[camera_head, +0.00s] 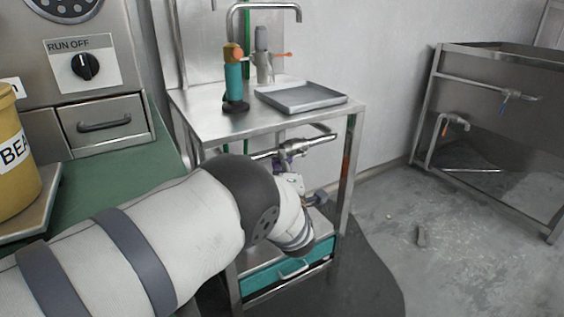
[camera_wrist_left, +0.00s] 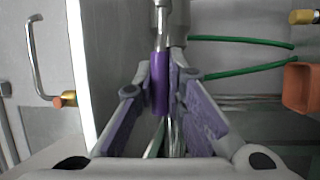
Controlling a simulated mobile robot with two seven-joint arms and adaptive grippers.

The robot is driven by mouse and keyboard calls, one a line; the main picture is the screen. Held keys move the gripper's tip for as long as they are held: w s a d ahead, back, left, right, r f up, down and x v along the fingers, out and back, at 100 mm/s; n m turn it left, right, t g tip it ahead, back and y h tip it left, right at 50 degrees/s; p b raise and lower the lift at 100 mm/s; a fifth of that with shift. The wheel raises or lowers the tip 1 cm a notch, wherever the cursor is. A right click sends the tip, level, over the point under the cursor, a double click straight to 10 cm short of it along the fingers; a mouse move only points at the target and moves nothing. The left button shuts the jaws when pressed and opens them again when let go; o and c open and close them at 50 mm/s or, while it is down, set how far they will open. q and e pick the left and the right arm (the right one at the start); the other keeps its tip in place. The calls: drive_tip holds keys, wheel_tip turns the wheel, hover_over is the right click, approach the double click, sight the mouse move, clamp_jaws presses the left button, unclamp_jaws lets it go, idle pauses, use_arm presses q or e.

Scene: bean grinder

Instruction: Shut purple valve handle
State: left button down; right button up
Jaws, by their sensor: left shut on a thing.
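The purple valve handle (camera_wrist_left: 160,85) hangs from a metal valve (camera_wrist_left: 165,18) in the left wrist view. My left gripper (camera_wrist_left: 164,78) has its purple-padded fingers on either side of the handle and is shut on it. In the head view the valve (camera_head: 292,146) sits on a horizontal pipe under the steel table's top. A bit of purple shows below it, but my left arm and wrist hide most of the handle and fingertips. My right gripper is in neither view.
A steel table (camera_head: 185,112) carries a teal-and-orange device (camera_head: 234,82) and a grey tray (camera_head: 303,96). A teal drawer (camera_head: 285,277) is below. Green hoses (camera_wrist_left: 245,70) run beside the gripper.

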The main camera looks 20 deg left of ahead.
use_arm(q)
wheel_tip(320, 180, up, 2)
drive_tip(key=m+p, duration=0.1)
drive_tip(key=m+h+p, duration=0.1)
drive_tip(key=m+p, duration=0.1)
drive_tip(key=shift+w+d+r+g, duration=0.1)
drive_tip(key=shift+w+r+g, duration=0.1)
drive_tip(key=shift+g, duration=0.2)
drive_tip(key=shift+w+d+r+m+g+h+p, duration=0.1)
drive_tip(key=shift+r+m+g+h+p, duration=0.15)
drive_tip(key=shift+m, duration=0.25)
drive_tip(key=shift+w+d+r+m+g+h+p, duration=0.1)
drive_tip(key=shift+r+m+g+p, duration=0.1)
drive_tip(key=shift+m+p, duration=0.25)
drive_tip(key=shift+w+d+r+m+g, duration=0.15)
drive_tip(key=shift+r+m+g, duration=0.15)
drive_tip(key=shift+m, duration=0.55)
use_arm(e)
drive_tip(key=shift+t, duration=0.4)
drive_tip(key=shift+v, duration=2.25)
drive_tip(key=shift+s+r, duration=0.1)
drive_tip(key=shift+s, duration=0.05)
use_arm(q)
drive_tip(key=c, duration=1.6)
unclamp_jaws()
drive_tip(key=shift+c, duration=0.2)
drive_tip(key=v, duration=1.2)
